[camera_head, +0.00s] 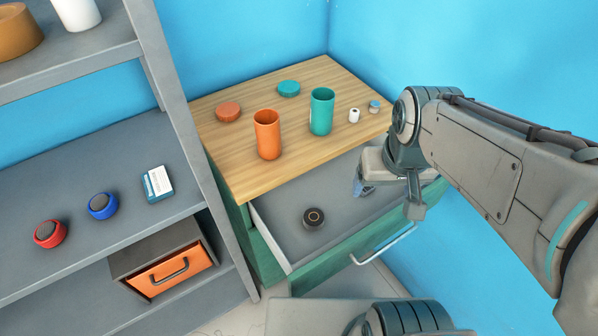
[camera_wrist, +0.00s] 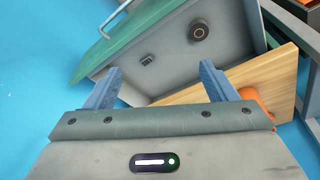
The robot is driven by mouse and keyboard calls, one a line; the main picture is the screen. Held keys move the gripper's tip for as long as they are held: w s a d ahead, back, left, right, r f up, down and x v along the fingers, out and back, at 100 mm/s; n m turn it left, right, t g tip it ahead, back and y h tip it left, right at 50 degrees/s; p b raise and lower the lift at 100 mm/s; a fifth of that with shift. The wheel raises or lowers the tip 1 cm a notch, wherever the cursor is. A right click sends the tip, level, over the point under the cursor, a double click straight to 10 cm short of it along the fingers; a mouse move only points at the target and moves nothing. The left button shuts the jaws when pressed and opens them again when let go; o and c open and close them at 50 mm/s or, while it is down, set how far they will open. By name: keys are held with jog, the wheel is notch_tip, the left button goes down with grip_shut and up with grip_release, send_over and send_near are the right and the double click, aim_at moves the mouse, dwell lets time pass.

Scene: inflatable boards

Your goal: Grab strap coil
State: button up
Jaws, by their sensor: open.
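A dark round coil with a tan ring on top, which looks like the strap coil (camera_head: 313,218), lies on the floor of the open drawer (camera_head: 275,222). It also shows in the wrist view (camera_wrist: 199,29), beyond my right finger and apart from it. My gripper (camera_wrist: 162,72) is open and empty, with its two blue-grey fingers spread. In the head view my gripper is over the right part of the drawer, right of the coil, and is partly hidden by my wrist. A small dark item (camera_wrist: 147,60) lies in the drawer, seen between the fingers; I cannot tell what it is.
The wooden top (camera_head: 245,180) holds an orange cup (camera_head: 267,135), a teal cup (camera_head: 321,111), lids and small items. The drawer handle (camera_head: 384,246) is at the front. A grey shelf (camera_head: 85,165) at left holds red (camera_head: 50,233) and blue (camera_head: 103,205) round items.

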jog(key=w+a+f+n+g+b, duration=0.1)
jog(key=w+a+f+n+b, duration=0.1)
jog(key=w+a+f+n, duration=0.3)
jog(key=n+g+b, duration=0.2)
jog(key=n+b, duration=0.1)
jog(key=n, duration=0.1)
send_over(314, 216)
jog(key=f, duration=1.1)
jog(key=s+f, duration=0.1)
jog(key=f, duration=0.5)
jog(key=shift+d+f, duration=0.35)
jog(key=shift+d, duration=0.05)
jog(key=shift+w+a+f+b, duration=0.15)
jog(key=shift+f, duration=0.9)
jog(key=shift+w+a+f+b, duration=0.1)
jog(key=shift+w+f, duration=0.05)
jog(key=shift+f, duration=0.9)
jog(key=shift+w+a+f+b, duration=0.15)
jog(key=shift+f, duration=0.9)
jog(key=c, duration=1.1)
